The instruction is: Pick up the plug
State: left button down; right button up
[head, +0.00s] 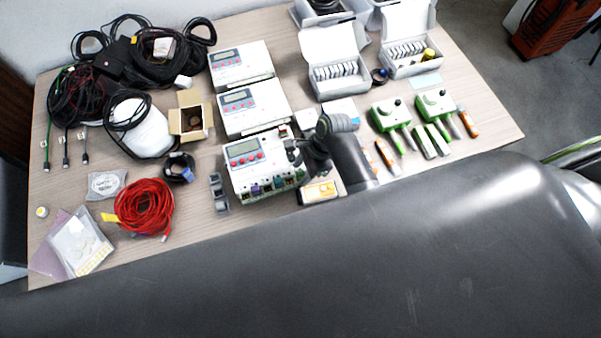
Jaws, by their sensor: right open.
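My right gripper (297,154), dark and small, is over the right side of the front white control box (246,165). Its jaws are open, and I see nothing held between them. Small coloured connectors (278,184) line the box's lower edge, just below the gripper. I cannot tell which piece is the plug. Cable ends with white tags, one of them green (45,167), lie at the table's left. A black coiled cable with a blue end (187,174) lies left of the box. My left gripper is not in view.
The wooden table (200,237) is crowded. Two more control boxes (254,108) stand behind the front one. A red cable coil (144,207) lies at front left. Green handheld devices (391,116) and open white cartons (336,74) are at right.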

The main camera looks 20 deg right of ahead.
jog(key=shift+f, duration=0.1)
grip_shut()
dwell(0.3)
